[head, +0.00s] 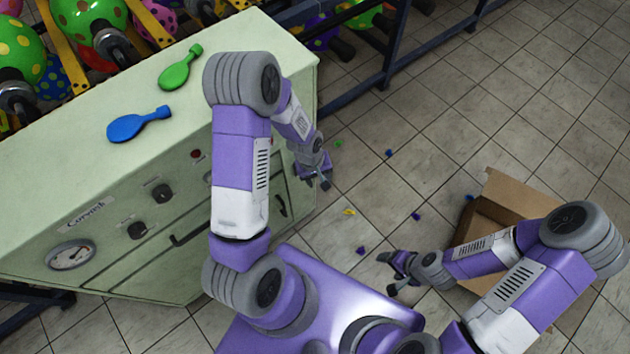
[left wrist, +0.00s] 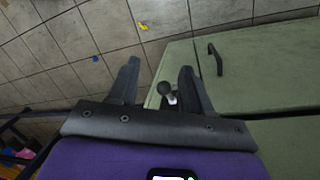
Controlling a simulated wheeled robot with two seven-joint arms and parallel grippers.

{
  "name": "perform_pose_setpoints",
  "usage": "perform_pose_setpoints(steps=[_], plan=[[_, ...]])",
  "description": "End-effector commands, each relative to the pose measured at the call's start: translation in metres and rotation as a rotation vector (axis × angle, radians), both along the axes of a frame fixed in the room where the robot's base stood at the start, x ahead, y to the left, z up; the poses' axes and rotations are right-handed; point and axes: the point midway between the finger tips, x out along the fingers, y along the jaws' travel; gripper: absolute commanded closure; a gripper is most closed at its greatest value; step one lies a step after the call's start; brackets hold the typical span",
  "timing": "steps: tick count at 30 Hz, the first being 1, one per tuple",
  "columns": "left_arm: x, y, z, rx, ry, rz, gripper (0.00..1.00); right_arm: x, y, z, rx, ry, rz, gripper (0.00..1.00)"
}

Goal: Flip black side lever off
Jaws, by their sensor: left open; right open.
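The black side lever (left wrist: 167,89), with a round knob, shows in the left wrist view at the edge of the pale green machine (head: 110,210). My left gripper (left wrist: 160,64) is open, with the knob between its fingers and closer to the right-hand finger. I cannot tell whether they touch. In the head view my left gripper (head: 320,181) is at the machine's right side, and the lever is hidden there. My right gripper (head: 389,272) is open and empty above the floor, left of the cardboard box.
An open cardboard box (head: 480,222) stands on the tiled floor at right. Small coloured scraps dot the floor. A dark handle (left wrist: 215,58) sits on the machine panel. Racks of balloons stand behind.

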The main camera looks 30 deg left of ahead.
Motion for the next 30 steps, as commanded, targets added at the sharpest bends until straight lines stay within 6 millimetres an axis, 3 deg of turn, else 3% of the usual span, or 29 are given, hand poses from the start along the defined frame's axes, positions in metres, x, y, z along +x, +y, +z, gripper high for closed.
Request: perform_pose_setpoints(steps=[1,7,11,21,30], plan=[[0.012,0.013,-0.004,0.024,-0.004,0.050,0.51,0.000,0.000,-0.017,0.000,-0.001,0.000,0.29],[0.027,0.042,0.006,0.074,0.013,0.182,0.51,0.000,0.000,-0.031,0.000,-0.001,0.000,0.29],[0.028,0.044,-0.004,0.078,0.018,0.194,0.51,0.000,0.000,-0.035,0.000,-0.001,0.000,0.29],[0.032,0.040,-0.055,0.076,0.017,0.192,0.51,0.000,0.000,-0.051,0.000,-0.001,0.000,0.29],[0.034,0.039,-0.064,0.075,0.015,0.193,0.51,0.000,0.000,-0.054,0.000,-0.001,0.000,0.29]])
